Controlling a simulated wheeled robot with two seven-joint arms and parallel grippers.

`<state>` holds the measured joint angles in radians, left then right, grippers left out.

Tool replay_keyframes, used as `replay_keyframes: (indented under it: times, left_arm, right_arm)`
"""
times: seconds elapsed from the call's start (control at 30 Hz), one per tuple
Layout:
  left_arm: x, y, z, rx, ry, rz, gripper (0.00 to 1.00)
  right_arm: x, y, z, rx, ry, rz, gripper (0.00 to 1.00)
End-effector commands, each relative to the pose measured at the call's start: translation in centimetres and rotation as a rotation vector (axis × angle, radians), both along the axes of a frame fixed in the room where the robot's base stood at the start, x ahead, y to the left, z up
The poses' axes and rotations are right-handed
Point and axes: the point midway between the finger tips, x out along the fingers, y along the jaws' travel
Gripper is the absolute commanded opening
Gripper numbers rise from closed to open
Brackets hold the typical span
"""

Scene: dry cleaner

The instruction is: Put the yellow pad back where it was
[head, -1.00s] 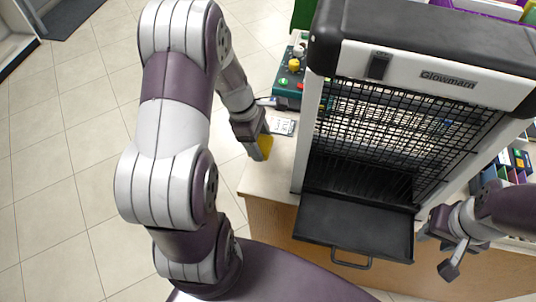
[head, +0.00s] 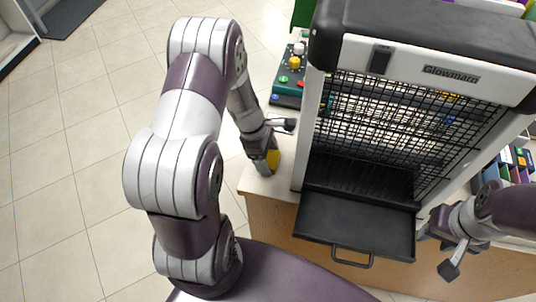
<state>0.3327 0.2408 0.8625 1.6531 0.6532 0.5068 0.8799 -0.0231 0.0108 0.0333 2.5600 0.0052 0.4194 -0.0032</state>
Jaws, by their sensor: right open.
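The yellow pad (head: 274,157) is at my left gripper (head: 266,164), low over the left end of the counter (head: 257,187). The gripper appears shut on the pad and covers part of it. I cannot tell whether the pad touches the counter top. My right gripper (head: 450,254) is open and empty at the right, in front of the counter and beside the black tray.
A black-and-white machine marked Glowmarn (head: 430,72) with a wire grille stands on the counter. Its black tray (head: 355,223) with a handle juts out in front. A green button panel (head: 287,85) is behind my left gripper. Coloured folders (head: 515,165) stand at the right.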

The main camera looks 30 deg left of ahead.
Motion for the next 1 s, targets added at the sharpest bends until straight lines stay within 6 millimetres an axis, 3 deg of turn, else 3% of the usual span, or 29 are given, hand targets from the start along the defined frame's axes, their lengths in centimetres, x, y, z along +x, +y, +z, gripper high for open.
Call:
replay_keyframes:
  times: [0.3, 0.4, 0.8, 1.0]
  left_arm:
    - [0.0, 0.0, 0.1, 0.0, 0.0, 0.0, 0.97]
    - [0.0, 0.2, 1.0, -0.001, -0.002, 0.001, 0.97]
    - [-0.6, 3.0, 10.2, 0.002, -0.003, 0.001, 0.97]
    - [-0.8, 3.5, 11.8, 0.0, 0.0, 0.0, 0.97]
  right_arm:
    - [0.0, 0.0, 0.1, 0.0, 0.0, 0.0, 0.43]
    - [0.0, 0.0, 0.4, 0.0, 0.0, 0.0, 0.43]
    - [0.0, 0.0, 1.7, 0.0, 0.0, 0.0, 0.43]
    - [0.0, 0.0, 1.7, 0.0, 0.0, 0.0, 0.43]
